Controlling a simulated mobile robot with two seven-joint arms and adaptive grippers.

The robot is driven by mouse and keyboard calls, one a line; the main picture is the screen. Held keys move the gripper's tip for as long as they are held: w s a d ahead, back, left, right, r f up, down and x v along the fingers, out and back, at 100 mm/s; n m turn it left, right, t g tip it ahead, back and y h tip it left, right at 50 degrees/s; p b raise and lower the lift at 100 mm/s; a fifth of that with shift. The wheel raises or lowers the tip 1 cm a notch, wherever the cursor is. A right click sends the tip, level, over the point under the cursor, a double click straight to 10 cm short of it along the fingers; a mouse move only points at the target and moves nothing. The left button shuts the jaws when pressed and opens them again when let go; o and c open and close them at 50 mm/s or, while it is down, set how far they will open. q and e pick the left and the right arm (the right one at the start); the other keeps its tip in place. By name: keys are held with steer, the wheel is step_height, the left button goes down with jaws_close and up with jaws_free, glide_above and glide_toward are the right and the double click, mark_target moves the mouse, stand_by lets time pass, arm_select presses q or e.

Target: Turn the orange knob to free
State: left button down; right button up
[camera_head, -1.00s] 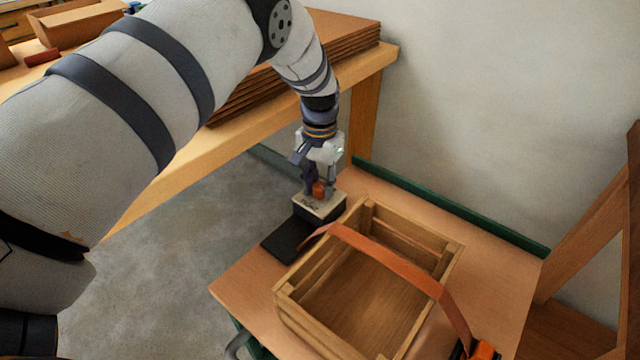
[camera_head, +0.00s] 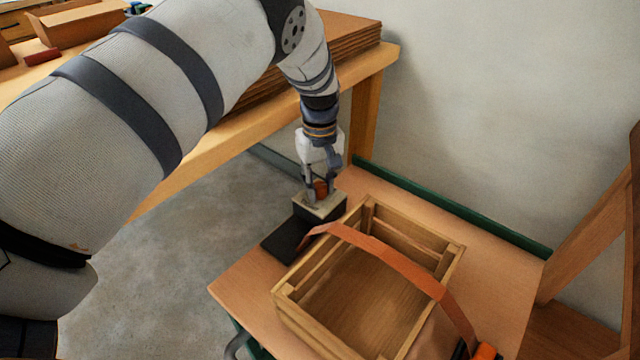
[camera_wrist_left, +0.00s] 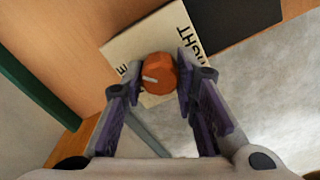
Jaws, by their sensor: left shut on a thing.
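The orange knob (camera_wrist_left: 158,75) sits on a pale plate (camera_wrist_left: 124,48) with dark lettering, partly hidden by my fingers. A light mark shows on the knob's face. In the head view the knob (camera_head: 320,187) is on top of a dark box (camera_head: 318,211) at the table's left side. My left gripper (camera_head: 318,190) points down over the box and is shut on the knob, with one finger on each side, as the left wrist view (camera_wrist_left: 160,82) shows. Parts of the letters are hidden, so I cannot read which word the mark points at.
A wooden crate (camera_head: 455,250) stands on the small table (camera_head: 500,250) just right of the box, with an orange strap (camera_head: 385,262) arching across it. A black pad (camera_head: 286,240) lies before the box. A workbench (camera_head: 190,150) stands behind at left.

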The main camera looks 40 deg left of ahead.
mark_target(319, 185)
arm_select(q)
steer(key=n, duration=0.4)
steer(key=shift+n, duration=0.3)
steer(key=n, duration=0.4)
steer(key=shift+n, duration=0.3)
steer(key=c, duration=1.3)
jaws_free()
step_height(319, 185, up, 12)
